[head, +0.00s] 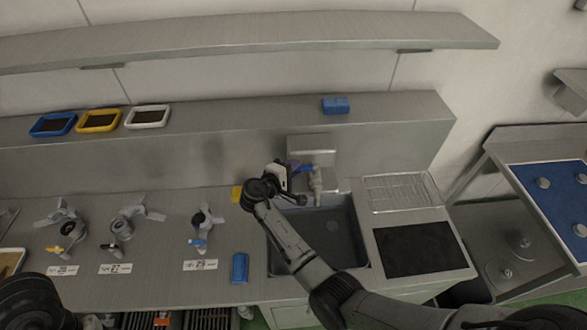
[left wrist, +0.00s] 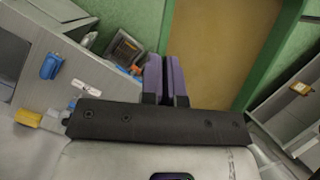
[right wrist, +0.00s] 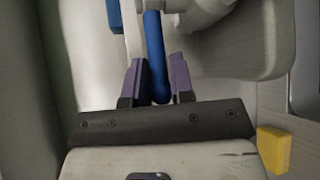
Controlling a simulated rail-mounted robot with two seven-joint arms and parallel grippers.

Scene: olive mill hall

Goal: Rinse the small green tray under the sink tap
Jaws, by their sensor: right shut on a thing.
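My right gripper (head: 286,180) is at the tap (head: 316,182) behind the sink (head: 345,232). In the right wrist view its purple fingers (right wrist: 158,84) are shut on the blue tap lever (right wrist: 154,50), which runs between them. The lever also shows in the head view (head: 304,168). The sink basin looks empty where I can see it; my right arm covers its left part. I see no small green tray in any view. My left gripper (left wrist: 166,80) has its fingers together with nothing between them, away from the sink.
Blue (head: 53,125), yellow (head: 98,120) and white (head: 147,117) trays with dark contents stand on the back ledge. A yellow block (head: 237,193) and a blue item (head: 240,268) lie left of the sink. A black mat (head: 424,249) and a drain rack (head: 398,192) are right of it.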

